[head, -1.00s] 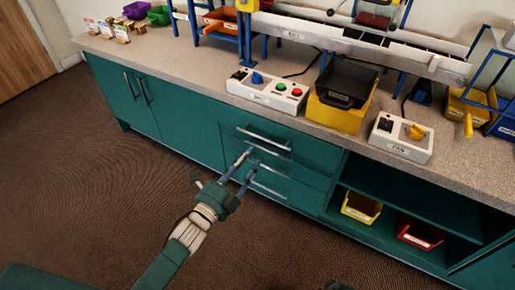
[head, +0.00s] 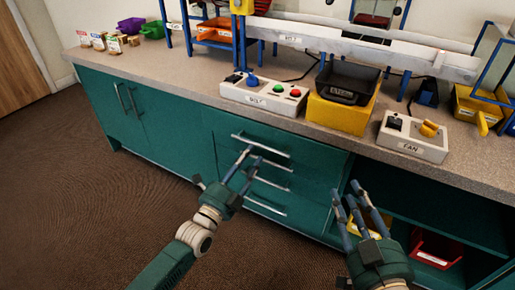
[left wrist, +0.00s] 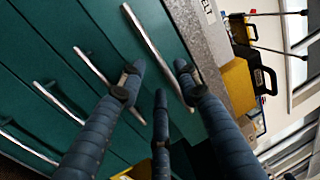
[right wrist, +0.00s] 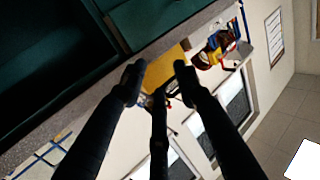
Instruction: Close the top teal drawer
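The top teal drawer (head: 307,148) is in the cabinet below the counter, with a long silver handle (head: 261,145). I cannot tell how far out it stands. My left gripper (head: 252,157) is in front of the drawer stack, its tips close to the top handle. In the left wrist view its fingers are spread with nothing held, and the top handle (left wrist: 153,42) runs behind the gap between them. Contact is unclear. My right gripper (head: 346,195) is open and empty, to the right of the drawers before the open shelf; its spread fingers also show in the right wrist view (right wrist: 158,80).
Lower drawer handles (head: 266,208) sit below. The counter (head: 185,78) carries a white switch box (head: 262,95), a black bin on a yellow block (head: 340,112) and a fan box (head: 412,138). A red bin (head: 436,250) is on the shelf. The floor at left is clear.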

